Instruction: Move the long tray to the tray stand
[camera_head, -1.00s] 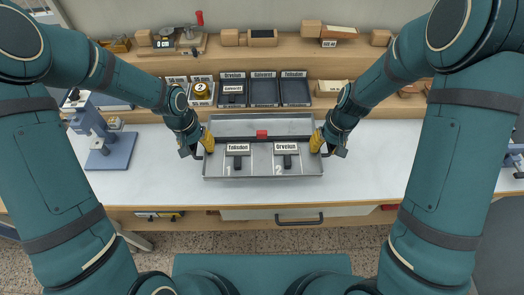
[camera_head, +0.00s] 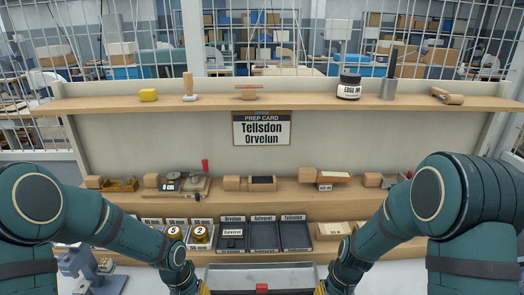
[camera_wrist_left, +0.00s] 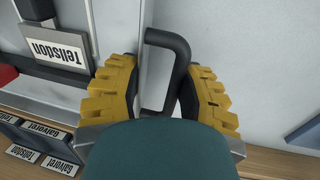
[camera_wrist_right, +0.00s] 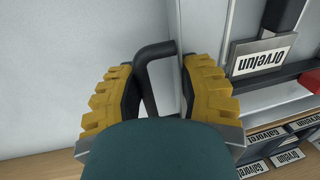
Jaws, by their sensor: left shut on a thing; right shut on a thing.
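The long grey tray (camera_head: 260,271) is cut off by the bottom edge of the head view, with a red block (camera_head: 261,288) at its middle. My left gripper (camera_head: 204,289) is shut on the black handle (camera_wrist_left: 167,42) at the tray's left end. My right gripper (camera_head: 320,288) is shut on the black handle (camera_wrist_right: 150,55) at its right end. A block labelled Tellsdon (camera_wrist_left: 58,53) lies in the tray in the left wrist view, and one labelled Orvelun (camera_wrist_right: 262,57) in the right wrist view. I cannot make out a tray stand. Whether the tray is off the bench is unclear.
Wooden shelves (camera_head: 350,199) carry blocks and tools. A prep card (camera_head: 262,128) reads Tellsdon, Orvelun. A blue-grey device (camera_head: 80,265) stands at the left.

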